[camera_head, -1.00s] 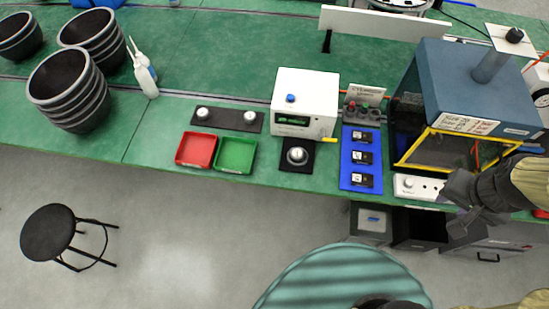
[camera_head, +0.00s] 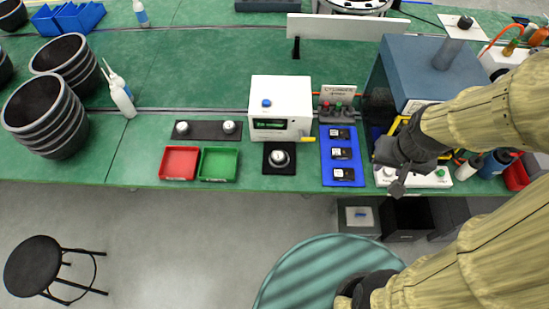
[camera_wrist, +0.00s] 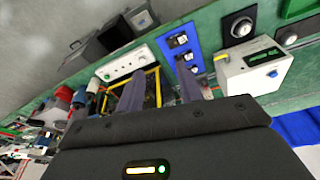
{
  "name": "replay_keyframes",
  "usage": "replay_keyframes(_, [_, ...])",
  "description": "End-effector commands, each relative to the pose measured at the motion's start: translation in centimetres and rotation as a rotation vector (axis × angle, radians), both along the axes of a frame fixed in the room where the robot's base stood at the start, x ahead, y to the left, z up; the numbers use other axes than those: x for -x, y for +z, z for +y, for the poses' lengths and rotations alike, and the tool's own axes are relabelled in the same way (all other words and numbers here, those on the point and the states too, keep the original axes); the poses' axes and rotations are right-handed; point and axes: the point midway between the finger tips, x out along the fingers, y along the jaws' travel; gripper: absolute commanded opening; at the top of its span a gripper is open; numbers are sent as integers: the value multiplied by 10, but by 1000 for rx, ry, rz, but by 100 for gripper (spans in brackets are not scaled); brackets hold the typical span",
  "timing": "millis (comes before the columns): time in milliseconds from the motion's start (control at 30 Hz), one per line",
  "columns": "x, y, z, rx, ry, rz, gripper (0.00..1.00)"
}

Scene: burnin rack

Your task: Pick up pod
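The pod is not labelled; round silver-topped pieces look like candidates. One (camera_head: 279,158) sits on a black square pad in front of the white box. Two more, a left one (camera_head: 182,128) and a right one (camera_head: 229,127), sit on a long dark strip behind the trays. My gripper (camera_head: 397,185) is over the bench's front edge near the white panel, right of the blue mat. In the wrist view its two fingers (camera_wrist: 160,82) are apart with nothing between them.
A red tray (camera_head: 179,164) and green tray (camera_head: 218,164) lie left of the white box (camera_head: 280,102). A blue mat (camera_head: 326,172) holds small black modules. The blue-grey yellow-framed enclosure (camera_head: 425,70) stands close behind my gripper. Bare bench (camera_head: 135,165) lies left of the trays.

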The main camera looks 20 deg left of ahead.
Motion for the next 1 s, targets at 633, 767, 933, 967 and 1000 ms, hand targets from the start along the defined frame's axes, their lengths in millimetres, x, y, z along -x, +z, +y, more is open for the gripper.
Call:
replay_keyframes(633, [-56, -77, 115, -134, -26, -135, 68])
replay_keyframes(767, [-66, -104, 154, -147, -51, -190, 68])
replay_keyframes(933, [-71, -141, 200, -136, -83, -273, 68])
replay_keyframes(967, [-71, -147, 207, -131, -88, -290, 68])
replay_keyframes(1000, [-70, -156, 216, -124, -96, -314, 68])
